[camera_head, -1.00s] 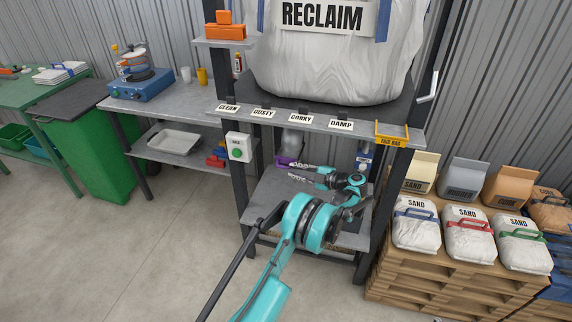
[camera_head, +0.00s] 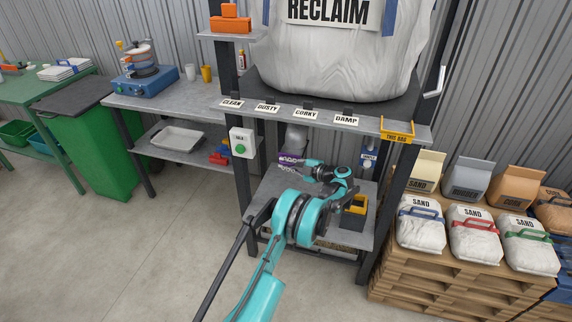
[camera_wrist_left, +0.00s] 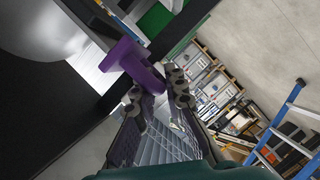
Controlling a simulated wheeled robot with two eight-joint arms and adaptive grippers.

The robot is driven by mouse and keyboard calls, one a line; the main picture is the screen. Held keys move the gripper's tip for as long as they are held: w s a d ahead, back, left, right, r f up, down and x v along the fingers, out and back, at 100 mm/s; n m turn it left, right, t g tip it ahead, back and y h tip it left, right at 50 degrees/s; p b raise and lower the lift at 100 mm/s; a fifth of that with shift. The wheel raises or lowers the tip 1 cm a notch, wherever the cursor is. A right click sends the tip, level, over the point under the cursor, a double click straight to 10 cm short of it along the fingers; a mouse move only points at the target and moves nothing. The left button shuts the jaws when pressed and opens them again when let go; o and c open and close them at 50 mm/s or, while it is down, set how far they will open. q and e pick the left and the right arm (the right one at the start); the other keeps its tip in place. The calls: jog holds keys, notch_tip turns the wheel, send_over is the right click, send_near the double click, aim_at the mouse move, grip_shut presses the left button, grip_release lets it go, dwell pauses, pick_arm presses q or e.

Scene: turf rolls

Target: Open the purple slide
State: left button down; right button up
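The purple slide (camera_head: 288,159) is at the outlet under the big white reclaim bag, above the lower shelf of the dark frame. My right gripper is not in view.
The reclaim bag (camera_head: 332,55) rests on a shelf with several labels just above my arm. Frame posts (camera_head: 398,200) stand on both sides. Sand bags on pallets (camera_head: 430,270) stand at right.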

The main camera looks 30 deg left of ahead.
pick_arm(q)
jog(key=s, duration=0.2)
jog(key=s+d, duration=0.1)
jog(key=s, duration=0.2)
jog(key=shift+s+d, duration=0.2)
jog(key=shift+s, duration=0.15)
jog(key=c, duration=1.9)
grip_release()
jog(key=shift+o, duration=0.2)
jog(key=v, duration=1.2)
jog(key=shift+w, duration=0.1)
